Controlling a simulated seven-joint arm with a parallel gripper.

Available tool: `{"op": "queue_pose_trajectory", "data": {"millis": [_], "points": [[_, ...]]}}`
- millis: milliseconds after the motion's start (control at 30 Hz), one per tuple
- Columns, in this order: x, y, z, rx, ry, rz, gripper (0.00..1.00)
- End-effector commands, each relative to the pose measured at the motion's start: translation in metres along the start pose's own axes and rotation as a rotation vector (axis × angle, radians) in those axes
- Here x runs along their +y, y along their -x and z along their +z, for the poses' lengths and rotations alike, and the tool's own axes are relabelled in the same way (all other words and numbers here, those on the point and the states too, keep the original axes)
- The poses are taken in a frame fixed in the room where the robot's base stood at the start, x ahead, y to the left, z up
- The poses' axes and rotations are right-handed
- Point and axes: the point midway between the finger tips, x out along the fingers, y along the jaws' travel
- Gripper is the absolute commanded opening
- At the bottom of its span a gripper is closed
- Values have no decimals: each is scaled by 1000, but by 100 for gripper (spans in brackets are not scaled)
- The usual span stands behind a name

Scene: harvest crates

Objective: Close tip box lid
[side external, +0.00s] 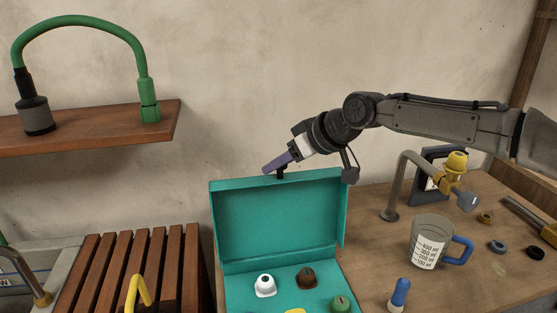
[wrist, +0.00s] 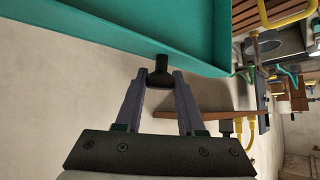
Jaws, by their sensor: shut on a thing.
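The teal tip box stands open on the table, with its lid (side external: 278,222) raised roughly upright at the back. The lid also fills the top of the wrist view (wrist: 120,25). A small black knob (side external: 281,174) sits on the lid's upper edge. My gripper (side external: 268,169) has purple fingers and is shut on this knob, which shows between the fingertips in the wrist view (wrist: 160,72). In the box's base lie a white tip (side external: 265,286), a brown one (side external: 306,278), a green one (side external: 341,303) and part of a yellow one. The base's front is cut off.
A measuring cup (side external: 428,243) with a blue handle and a blue-topped dropper (side external: 399,294) stand right of the box. A bent grey pipe (side external: 402,185) rises behind the cup. Wooden slats (side external: 130,265) lie to the left, and a shelf (side external: 100,133) hangs above them.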

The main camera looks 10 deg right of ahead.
Motion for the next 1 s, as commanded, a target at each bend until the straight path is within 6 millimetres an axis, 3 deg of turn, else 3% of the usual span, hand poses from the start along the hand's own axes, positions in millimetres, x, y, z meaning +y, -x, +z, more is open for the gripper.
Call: {"op": "queue_pose_trajectory", "data": {"millis": [467, 867, 900, 1000], "points": [[-26, 26, 30, 150, 93, 69, 0], [-30, 28, 32, 165, 101, 68, 0], [-30, 28, 32, 165, 100, 68, 43], [-30, 28, 32, 166, 100, 68, 61]]}}
